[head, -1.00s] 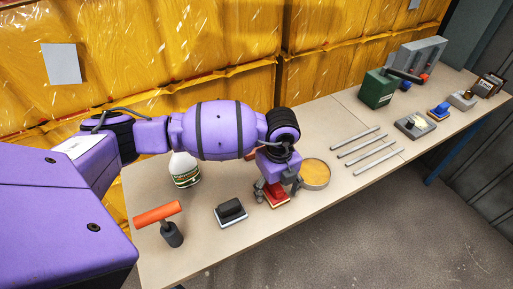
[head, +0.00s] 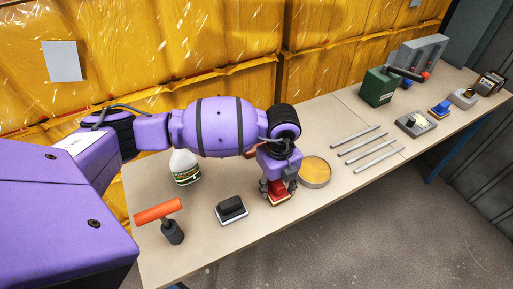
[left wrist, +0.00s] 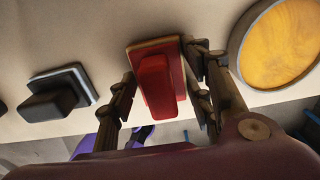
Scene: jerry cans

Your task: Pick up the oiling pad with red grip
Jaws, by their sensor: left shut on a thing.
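The oiling pad with red grip (head: 279,199) is on the table near its front edge in the head view. It also shows in the left wrist view (left wrist: 158,85), with its red grip and a pale edge at the base. My left gripper (head: 275,187) reaches down over it from above. In the left wrist view the fingers (left wrist: 163,88) stand on both sides of the red pad and are shut on it. The gripper partly hides the pad in the head view. Whether the pad touches the table is hard to tell. My right gripper is not in view.
A pad with black grip (head: 231,209) lies to the left, and a round tin with yellow content (head: 315,172) stands close on the right. A white bottle (head: 185,168) and an orange-handled tool (head: 165,220) are further left. Several metal rods (head: 368,148) lie to the right.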

